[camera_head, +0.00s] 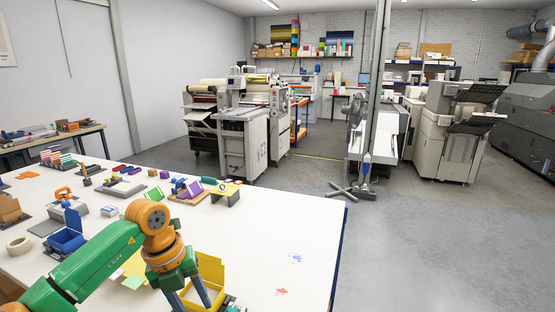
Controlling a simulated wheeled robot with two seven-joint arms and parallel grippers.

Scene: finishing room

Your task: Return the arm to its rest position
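My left arm (95,262), green with orange joints, comes in from the lower left and reaches over the white table. Its gripper (192,301) points down at the front of the table, by a yellow open box (211,268). The two grey fingers stand apart, with no object clearly held between them. The gripper hides part of the box, so I cannot tell whether the fingers are inside it or in front of it. My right gripper is not in view.
The white table (290,225) holds a blue bin (66,240), a tape roll (19,245), a yellow-topped stand (225,194) and several small items along its back and left. Its right part is mostly clear, with small blue and red marks. Machines stand on the floor beyond.

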